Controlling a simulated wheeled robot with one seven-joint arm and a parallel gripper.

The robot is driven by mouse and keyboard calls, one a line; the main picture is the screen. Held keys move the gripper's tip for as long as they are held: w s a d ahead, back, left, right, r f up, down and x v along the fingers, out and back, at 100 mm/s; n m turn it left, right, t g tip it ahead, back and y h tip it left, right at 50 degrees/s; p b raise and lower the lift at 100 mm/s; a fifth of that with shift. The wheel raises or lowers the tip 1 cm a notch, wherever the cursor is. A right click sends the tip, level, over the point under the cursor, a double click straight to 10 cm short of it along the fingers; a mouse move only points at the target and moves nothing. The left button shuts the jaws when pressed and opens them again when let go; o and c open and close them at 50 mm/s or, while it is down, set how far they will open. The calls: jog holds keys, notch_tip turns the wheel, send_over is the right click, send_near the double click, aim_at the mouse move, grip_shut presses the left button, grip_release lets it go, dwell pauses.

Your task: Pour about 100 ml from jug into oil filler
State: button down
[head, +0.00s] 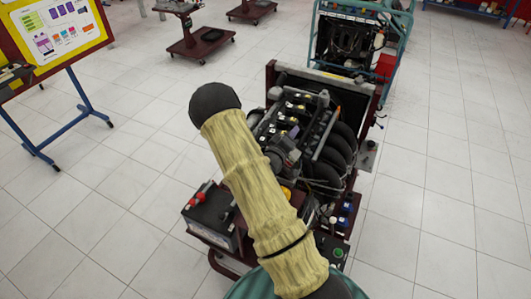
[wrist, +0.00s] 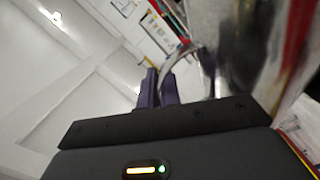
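In the wrist view, my gripper (wrist: 160,90) has two dark purple fingers close together at the curved handle of the jug (wrist: 185,58). The fingers appear shut on this handle. The jug's shiny, see-through body is blurred and fills the area right of the fingers; its level and contents cannot be made out. In the head view, the engine (head: 295,135) stands on a dark red trainer frame, partly behind my yellow-sleeved arm. I cannot single out the oil filler on it. My gripper and the jug do not show in the head view.
A battery (head: 211,217) with red terminals sits at the engine stand's left. A second engine trainer (head: 350,40) in a teal frame stands behind. A board on a blue stand (head: 75,105) is at the left. Tiled floor is clear on both sides.

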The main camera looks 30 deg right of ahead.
jog(key=shift+w+a+r+n+p, duration=0.3)
jog(key=shift+r+n+p, duration=0.2)
jog(key=shift+p, duration=0.3)
dwell(1.4)
jog(key=shift+w, duration=0.1)
dwell(0.4)
jog(key=shift+r+p, duration=0.1)
jog(key=shift+p, duration=0.2)
jog(key=shift+w+a+r+n, duration=0.2)
jog(key=shift+n, duration=0.3)
dwell(1.3)
